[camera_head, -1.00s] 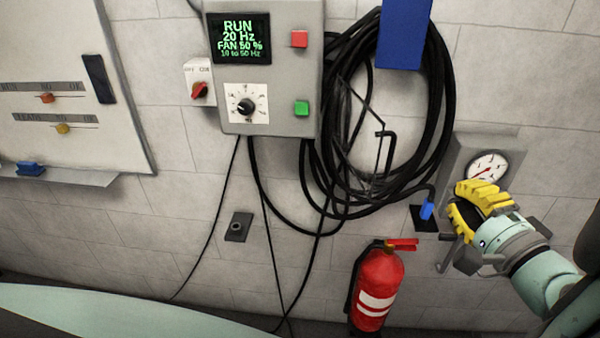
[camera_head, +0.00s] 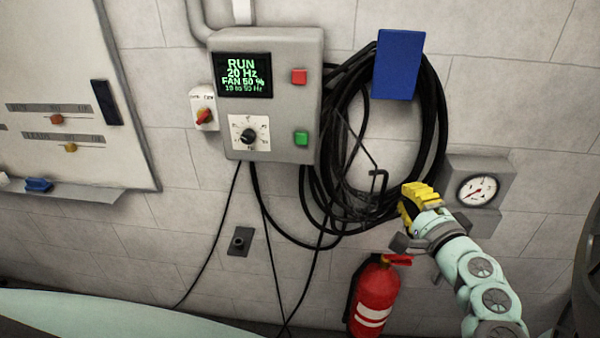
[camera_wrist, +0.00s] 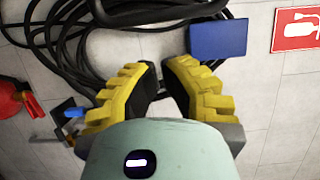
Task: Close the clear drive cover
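The drive box (camera_head: 286,130) is on the wall, its display reading RUN 20 Hz. To its right, a thin dark-edged frame with a bent dark handle (camera_head: 379,181) stands out in front of the coiled hoses. It looks like the clear drive cover, swung open; its pane is hardly visible. My yellow-fingered gripper (camera_head: 418,195) is just right of and slightly below that handle; whether they touch cannot be told. In the wrist view my gripper (camera_wrist: 160,80) is open with a narrow gap and nothing between its fingers. A dark curved bar (camera_wrist: 158,18) lies just beyond the fingertips, probably the handle.
Black hoses (camera_head: 437,110) hang beneath a blue holder (camera_head: 398,65). A gauge box (camera_head: 478,188) is to the right of my gripper, and a red extinguisher (camera_head: 374,297) is below. Red (camera_head: 299,77) and green (camera_head: 301,138) buttons sit on the box. Wall space below the box is mostly clear.

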